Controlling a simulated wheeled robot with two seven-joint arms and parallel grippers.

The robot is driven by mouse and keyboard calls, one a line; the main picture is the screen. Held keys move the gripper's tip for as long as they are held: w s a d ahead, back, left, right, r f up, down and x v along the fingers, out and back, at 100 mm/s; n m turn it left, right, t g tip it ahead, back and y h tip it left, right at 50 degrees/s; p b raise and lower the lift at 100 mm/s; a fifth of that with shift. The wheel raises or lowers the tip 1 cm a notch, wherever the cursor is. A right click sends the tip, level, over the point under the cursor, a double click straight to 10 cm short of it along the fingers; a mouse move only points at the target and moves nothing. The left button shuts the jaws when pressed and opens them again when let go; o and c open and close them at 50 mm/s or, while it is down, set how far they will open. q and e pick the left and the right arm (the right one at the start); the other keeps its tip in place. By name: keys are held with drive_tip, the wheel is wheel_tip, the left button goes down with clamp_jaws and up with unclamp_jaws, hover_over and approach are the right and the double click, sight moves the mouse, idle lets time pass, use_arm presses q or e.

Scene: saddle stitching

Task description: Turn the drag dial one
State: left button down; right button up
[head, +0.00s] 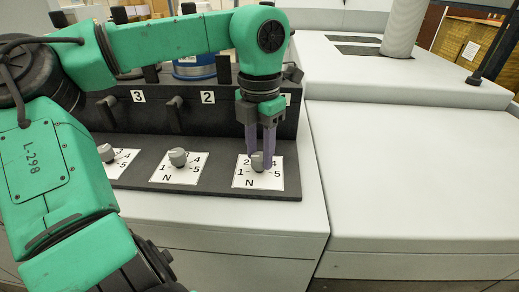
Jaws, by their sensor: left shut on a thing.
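A row of grey dials on white number cards sits on a dark sloped panel (219,182). The right dial (258,162) is on a card (243,183) marked N, 1, 2 and 5, with part of the card hidden by my fingers. My left gripper (260,156) points down over this dial, its purple fingers shut on it. The middle dial (178,157) and the left dial (106,152) stand free. My right gripper is not in view.
Labels 3 (138,96) and 2 (207,97) mark levers on the dark upright box behind the panel. A label at the right is mostly hidden by my gripper. A blue can (194,68) stands behind. The broad white machine surface (415,170) at right is clear.

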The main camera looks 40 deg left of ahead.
use_arm(q)
drive_tip(key=m+p, duration=0.1)
drive_tip(key=m, duration=0.4)
drive_tip(key=shift+r, duration=0.1)
drive_tip(key=m, duration=0.4)
drive_tip(key=shift+p, duration=0.4)
drive_tip(key=m, duration=0.5)
drive_tip(key=shift+p, duration=0.35)
drive_tip(key=shift+m+p, duration=0.35)
drive_tip(key=shift+m, duration=1.95)
drive_tip(key=shift+c, duration=2.3)
unclamp_jaws()
drive_tip(key=shift+d, duration=0.1)
